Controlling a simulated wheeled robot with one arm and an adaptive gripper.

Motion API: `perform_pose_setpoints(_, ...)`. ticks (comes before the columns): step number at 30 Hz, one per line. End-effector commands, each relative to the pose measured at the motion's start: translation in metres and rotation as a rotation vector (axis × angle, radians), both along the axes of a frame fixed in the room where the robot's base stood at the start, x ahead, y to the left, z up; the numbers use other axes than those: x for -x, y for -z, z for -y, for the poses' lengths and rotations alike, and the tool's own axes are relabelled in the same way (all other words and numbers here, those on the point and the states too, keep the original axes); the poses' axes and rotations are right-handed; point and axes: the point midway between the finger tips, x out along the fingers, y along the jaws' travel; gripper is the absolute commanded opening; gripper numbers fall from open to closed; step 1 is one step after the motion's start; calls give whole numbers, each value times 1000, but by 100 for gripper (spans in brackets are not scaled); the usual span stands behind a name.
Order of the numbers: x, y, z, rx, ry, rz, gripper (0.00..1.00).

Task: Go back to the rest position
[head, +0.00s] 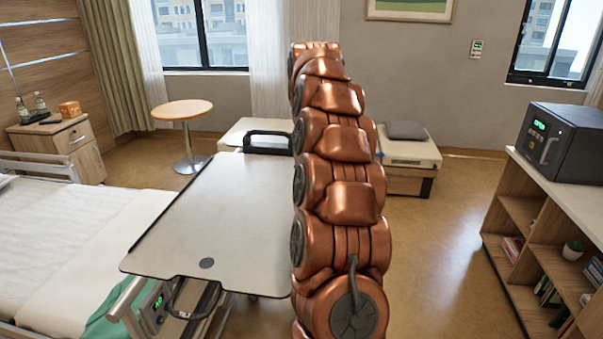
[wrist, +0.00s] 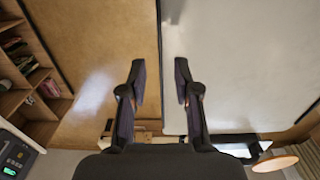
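My gripper (wrist: 160,82) shows in the wrist view with its two dark fingers apart. It is open, with nothing between the fingers. It hangs above the right edge of the overbed table, with tan floor under one finger and the pale table top (wrist: 235,60) under the other. In the head view my copper arm rises upright through the middle and hides the gripper. The overbed table (head: 215,215) is bare except for a small dark round spot on its top, and stands just left of the arm.
A bed (head: 60,240) lies at the left. A wooden shelf unit (head: 520,213) with a dark box-shaped device (head: 562,142) on top stands at the right. A round table (head: 182,110) and a low bench (head: 410,150) are at the back. Floor (head: 450,240) between arm and shelf is clear.

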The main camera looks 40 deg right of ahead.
Motion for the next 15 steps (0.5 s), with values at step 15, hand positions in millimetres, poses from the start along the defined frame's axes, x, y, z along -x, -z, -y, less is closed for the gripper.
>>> perform_pose_setpoints(15,4,-6,-40,-13,-92,-4,31)
